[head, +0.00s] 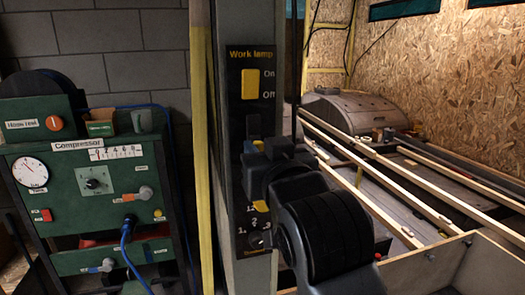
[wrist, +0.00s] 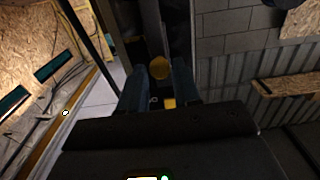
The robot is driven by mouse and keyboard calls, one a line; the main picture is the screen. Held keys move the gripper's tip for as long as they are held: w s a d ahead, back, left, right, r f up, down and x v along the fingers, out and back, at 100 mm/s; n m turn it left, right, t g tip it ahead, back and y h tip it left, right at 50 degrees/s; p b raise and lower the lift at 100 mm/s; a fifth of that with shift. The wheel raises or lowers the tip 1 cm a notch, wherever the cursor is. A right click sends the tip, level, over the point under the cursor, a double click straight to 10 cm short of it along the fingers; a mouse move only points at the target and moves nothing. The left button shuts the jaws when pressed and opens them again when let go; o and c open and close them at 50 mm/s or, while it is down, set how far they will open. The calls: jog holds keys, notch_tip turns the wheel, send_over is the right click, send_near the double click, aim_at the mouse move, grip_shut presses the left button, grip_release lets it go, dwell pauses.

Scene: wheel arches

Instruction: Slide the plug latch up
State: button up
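A tall dark control panel (head: 235,115) labelled "Work lamp" is fixed to a grey post, with a yellow On/Off switch (head: 250,84) near its top. My gripper (head: 262,172) is in front of the panel's lower middle and hides much of it. Small yellow parts show just above and below the gripper; I cannot tell which part is the plug latch. In the wrist view my gripper (wrist: 157,85) has its two bluish fingers apart. A round yellow part (wrist: 159,68) and a smaller yellow part (wrist: 168,103) show in the gap. I cannot tell whether a finger touches anything.
A green compressor unit (head: 90,185) with a gauge, knobs and a blue cable stands at the left. A yellow upright strip (head: 202,130) runs beside the post. Long wooden beams (head: 400,170) and a grey wheel arch (head: 345,110) lie to the right, behind my arm.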

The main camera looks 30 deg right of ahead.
aim_at(254, 125)
grip_shut()
jog(key=shift+r, duration=0.15)
notch_tip(254, 125, up, 3)
jog(key=p, duration=0.2)
jog(key=shift+p, duration=0.3)
jog(key=shift+o, duration=1.8)
grip_release()
jog(key=shift+s+f, duration=0.1)
jog(key=shift+f, duration=0.1)
